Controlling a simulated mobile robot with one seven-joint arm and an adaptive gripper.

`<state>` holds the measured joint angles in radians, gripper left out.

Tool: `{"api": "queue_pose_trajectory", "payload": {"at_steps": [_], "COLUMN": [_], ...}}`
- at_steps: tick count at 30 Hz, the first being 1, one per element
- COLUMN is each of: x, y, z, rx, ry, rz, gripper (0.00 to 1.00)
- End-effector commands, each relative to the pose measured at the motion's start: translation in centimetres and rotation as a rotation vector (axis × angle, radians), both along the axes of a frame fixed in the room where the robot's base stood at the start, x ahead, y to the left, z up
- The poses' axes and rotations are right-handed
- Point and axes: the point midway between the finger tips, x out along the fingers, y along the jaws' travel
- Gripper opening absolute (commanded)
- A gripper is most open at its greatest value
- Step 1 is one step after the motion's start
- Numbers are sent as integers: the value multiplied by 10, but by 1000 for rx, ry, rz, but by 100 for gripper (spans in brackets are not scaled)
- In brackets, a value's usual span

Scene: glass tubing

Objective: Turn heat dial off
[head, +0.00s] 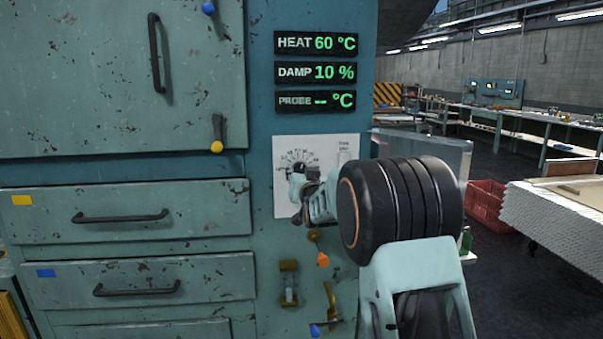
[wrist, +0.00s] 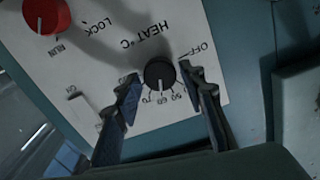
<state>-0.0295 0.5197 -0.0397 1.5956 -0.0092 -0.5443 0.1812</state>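The black heat dial (wrist: 160,74) sits on a white panel (wrist: 110,60) marked "HEAT °C", with numbers and "OFF" around it. In the wrist view my gripper (wrist: 159,82) has one blue-padded finger on each side of the dial, with gaps that seem to show between pads and dial. I cannot tell whether either finger touches it. In the head view my gripper (head: 303,192) is in front of the white panel (head: 285,147) and covers part of the dial's scale. The heat readout (head: 316,43) shows 60 °C.
A red knob (wrist: 46,14) with "RUN" and "LOCK" marks is on the same panel. Damp (head: 316,72) reads 10 %. An orange-tipped lever (head: 322,259) and a blue-tipped lever (head: 316,329) are below. Drawers (head: 120,212) are at the left.

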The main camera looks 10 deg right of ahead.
Motion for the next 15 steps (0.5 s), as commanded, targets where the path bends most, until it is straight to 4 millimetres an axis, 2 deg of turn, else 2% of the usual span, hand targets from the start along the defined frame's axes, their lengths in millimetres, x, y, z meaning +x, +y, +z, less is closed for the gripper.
{"api": "queue_pose_trajectory", "payload": {"at_steps": [1, 8, 15], "x": [0, 0, 0], "y": [0, 0, 0], "z": [0, 0, -1], "rx": [0, 0, -21], "ry": [0, 0, -1], "rz": [0, 0, 0], "gripper": [30, 5, 5]}}
